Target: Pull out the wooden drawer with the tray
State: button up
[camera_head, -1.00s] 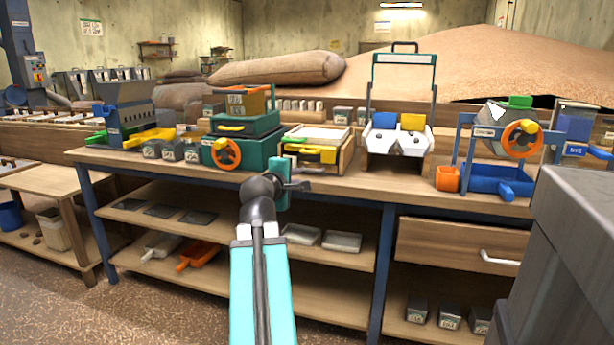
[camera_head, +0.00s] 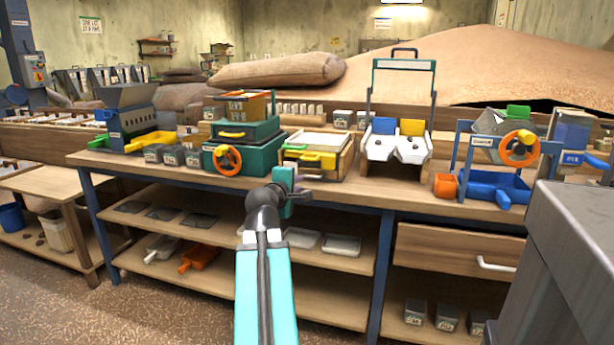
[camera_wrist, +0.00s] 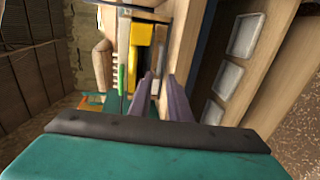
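The box's yellow part also shows in the wrist view (camera_wrist: 141,50). My gripper (camera_head: 306,195) is at the bench's front edge, just below and in front of this box, apart from the handle. In the wrist view its two fingers (camera_wrist: 161,76) stand apart with nothing between them. A wooden drawer (camera_head: 450,245) with a pale handle (camera_head: 496,264) sits under the bench at right and looks shut.
A green machine with an orange wheel (camera_head: 228,159) stands left of the box. A white two-chute stand (camera_head: 396,148) is close on its right. Shallow trays (camera_head: 341,245) lie on the shelf below. A grey block (camera_head: 580,250) fills the lower right foreground.

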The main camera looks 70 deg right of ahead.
jog(key=shift+d+p, duration=0.4)
jog(key=shift+p, duration=0.65)
send_near(311, 177)
jog(key=d, duration=0.1)
jog(key=shift+b+x, duration=0.9)
jog(key=shift+x, duration=2.45)
jog(key=shift+f, duration=0.15)
